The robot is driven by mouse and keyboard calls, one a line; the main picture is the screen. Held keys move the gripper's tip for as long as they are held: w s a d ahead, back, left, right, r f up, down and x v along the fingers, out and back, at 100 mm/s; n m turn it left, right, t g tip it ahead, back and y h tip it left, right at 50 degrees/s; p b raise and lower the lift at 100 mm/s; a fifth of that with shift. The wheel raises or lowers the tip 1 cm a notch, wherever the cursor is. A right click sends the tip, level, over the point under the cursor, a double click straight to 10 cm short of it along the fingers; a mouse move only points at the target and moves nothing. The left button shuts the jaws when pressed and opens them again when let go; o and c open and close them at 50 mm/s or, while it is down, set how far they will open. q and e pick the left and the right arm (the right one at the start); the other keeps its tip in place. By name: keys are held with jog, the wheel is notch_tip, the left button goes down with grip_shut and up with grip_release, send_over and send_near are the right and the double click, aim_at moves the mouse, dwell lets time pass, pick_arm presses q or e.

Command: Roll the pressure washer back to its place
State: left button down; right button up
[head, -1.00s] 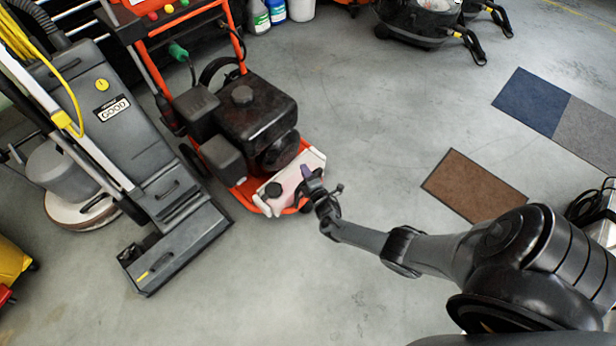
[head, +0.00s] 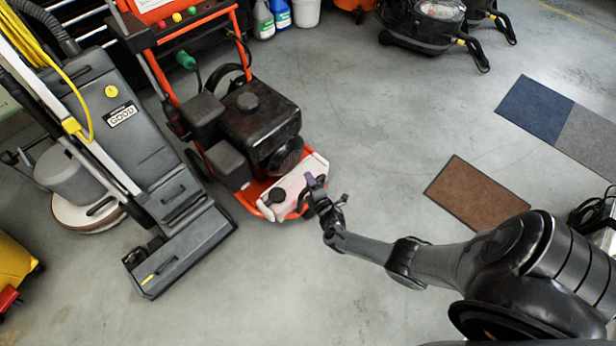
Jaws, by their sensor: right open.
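The pressure washer (head: 250,120) is an orange-framed cart with a black engine, a white tank at its front end and an upright orange handle at the back. It stands on the grey floor at upper left of centre in the head view. My right gripper (head: 318,189) is open at the front right edge of the white tank (head: 295,190). Its fingers overlap the tank's edge; I cannot tell whether they touch it. My left gripper is not in view.
A grey floor-cleaning machine (head: 135,140) stands close on the washer's left. Black vacuums (head: 425,28) and bottles (head: 280,14) are at the back. A brown mat (head: 478,193) and a blue mat (head: 535,108) lie to the right. The floor at lower centre is clear.

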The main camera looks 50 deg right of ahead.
jog(key=p+v, duration=0.3)
jog(key=v, duration=0.5)
jog(key=shift+s+p, duration=0.35)
jog(key=shift+a, duration=0.2)
